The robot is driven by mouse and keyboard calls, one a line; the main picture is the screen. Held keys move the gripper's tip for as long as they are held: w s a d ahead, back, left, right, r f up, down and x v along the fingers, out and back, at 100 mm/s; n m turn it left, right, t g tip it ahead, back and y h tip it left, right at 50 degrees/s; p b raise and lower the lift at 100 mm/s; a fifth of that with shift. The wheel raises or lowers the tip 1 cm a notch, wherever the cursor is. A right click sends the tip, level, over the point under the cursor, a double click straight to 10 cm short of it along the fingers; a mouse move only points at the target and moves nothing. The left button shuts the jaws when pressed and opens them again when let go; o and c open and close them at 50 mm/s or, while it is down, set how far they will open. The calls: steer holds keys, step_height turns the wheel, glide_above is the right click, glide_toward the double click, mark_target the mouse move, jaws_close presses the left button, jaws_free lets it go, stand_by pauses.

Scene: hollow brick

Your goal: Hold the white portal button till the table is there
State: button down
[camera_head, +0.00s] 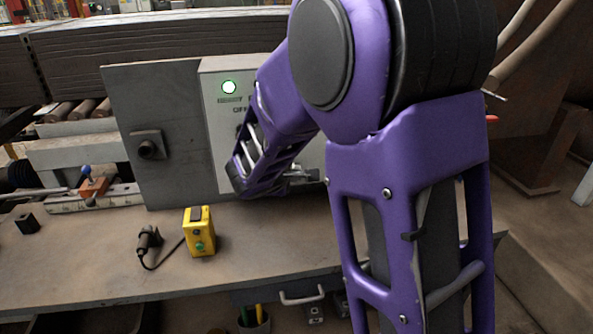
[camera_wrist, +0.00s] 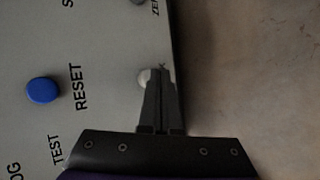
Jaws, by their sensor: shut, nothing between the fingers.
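The grey control panel (camera_head: 222,120) stands upright on the bench, partly hidden behind my purple arm. In the wrist view its face (camera_wrist: 95,35) fills the left half. A white round button (camera_wrist: 145,77) shows near the panel's edge, its right part covered by my fingers. My gripper (camera_wrist: 160,72) is shut and empty, with its fingertips at the white button. I cannot tell whether they touch it or press it in. In the head view, my gripper (camera_head: 300,176) is low in front of the panel, mostly hidden by my arm.
A blue button (camera_wrist: 43,90) sits beside the word RESET. A yellow box (camera_head: 199,232) and a black corded device (camera_head: 149,240) are on the bench (camera_head: 90,262). Stacked brown boards (camera_head: 160,45) lie behind.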

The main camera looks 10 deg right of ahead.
steer(key=shift+w, duration=0.45)
stand_by(2.0)
stand_by(2.5)
steer(key=shift+s+b, duration=0.75)
steer(key=shift+s, duration=0.1)
steer(key=s+b, duration=0.2)
steer(key=s, duration=0.3)
